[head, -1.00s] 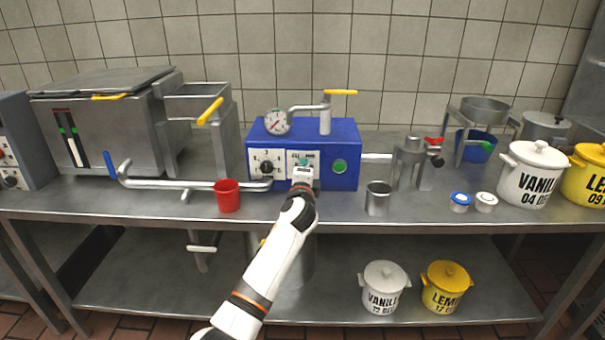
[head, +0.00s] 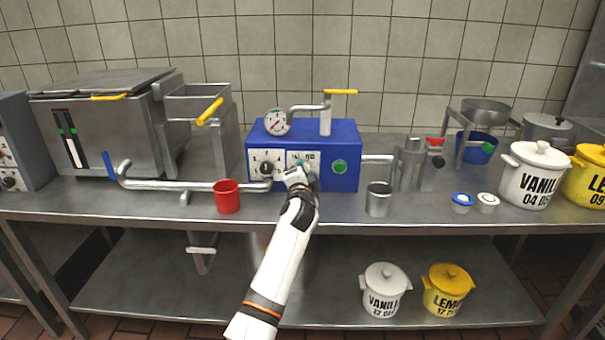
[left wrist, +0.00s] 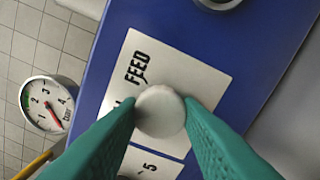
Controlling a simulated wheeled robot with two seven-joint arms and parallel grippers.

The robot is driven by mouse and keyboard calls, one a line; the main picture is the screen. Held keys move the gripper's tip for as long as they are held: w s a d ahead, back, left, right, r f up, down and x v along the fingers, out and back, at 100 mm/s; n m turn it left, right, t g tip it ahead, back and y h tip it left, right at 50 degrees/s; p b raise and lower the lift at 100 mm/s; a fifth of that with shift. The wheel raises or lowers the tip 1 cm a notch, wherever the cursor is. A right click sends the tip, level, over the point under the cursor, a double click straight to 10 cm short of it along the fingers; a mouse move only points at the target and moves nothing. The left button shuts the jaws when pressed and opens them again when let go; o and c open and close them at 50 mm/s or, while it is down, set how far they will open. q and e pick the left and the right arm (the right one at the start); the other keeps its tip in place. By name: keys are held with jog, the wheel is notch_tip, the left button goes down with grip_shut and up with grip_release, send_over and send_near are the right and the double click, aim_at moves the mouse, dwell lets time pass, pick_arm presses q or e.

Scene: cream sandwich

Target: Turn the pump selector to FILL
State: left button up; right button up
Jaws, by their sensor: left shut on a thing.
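The blue pump box (head: 330,134) stands on the steel table. A white label plate (head: 302,155) on its front carries the selector, and my left gripper (head: 300,167) largely hides it in the head view. In the left wrist view the selector (left wrist: 160,111) is a round grey knob between the green fingers of my left gripper (left wrist: 161,118), which is shut on it. The word FEED shows on the plate (left wrist: 185,70) beside the knob. No FILL marking is readable, and the knob's pointing direction cannot be told. My right gripper is not in view.
A numbered dial (head: 266,168) sits just left of the selector, and a green button (head: 340,166) to its right. A red cup (head: 227,197) and a steel cup (head: 378,199) stand in front of the box. A pressure gauge (head: 277,122) is on top.

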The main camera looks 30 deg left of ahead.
pick_arm(q)
jog(key=shift+f, duration=0.15)
jog(key=o, duration=1)
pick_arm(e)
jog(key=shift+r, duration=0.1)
pick_arm(q)
jog(key=shift+s+d, duration=0.25)
jog(key=shift+s, duration=0.15)
jog(key=p+v, duration=0.1)
jog(key=v, duration=1)
jog(key=shift+d+p, duration=0.1)
jog(key=shift+p, duration=0.25)
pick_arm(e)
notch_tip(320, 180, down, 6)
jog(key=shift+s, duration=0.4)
